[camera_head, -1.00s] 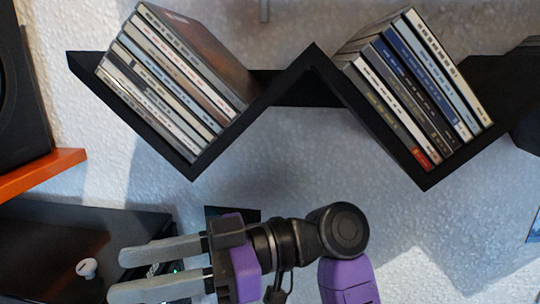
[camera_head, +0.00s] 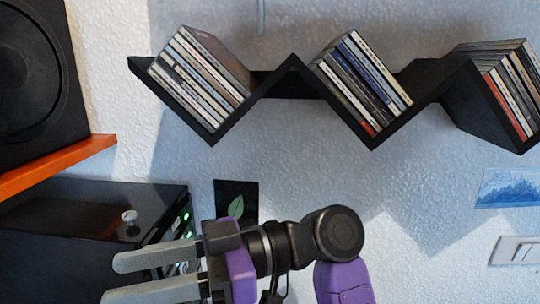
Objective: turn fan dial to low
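My gripper (camera_head: 114,280) is at the lower left of the head view, its two grey fingers pointing left. The fingers are apart with nothing seen between them. No fan that I can make out is in view. A small white knob-like piece (camera_head: 129,216) stands on top of a black box (camera_head: 70,205), above my fingers in the picture. I cannot tell whether it is the fan dial, and no setting marks are legible. My gripper hides part of the box's front.
A black zigzag wall shelf (camera_head: 210,136) holds several disc cases. A black speaker (camera_head: 35,75) stands on an orange shelf (camera_head: 60,165) at left. A leaf picture (camera_head: 236,199), a blue picture (camera_head: 508,188) and a white switch (camera_head: 518,251) are on the wall.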

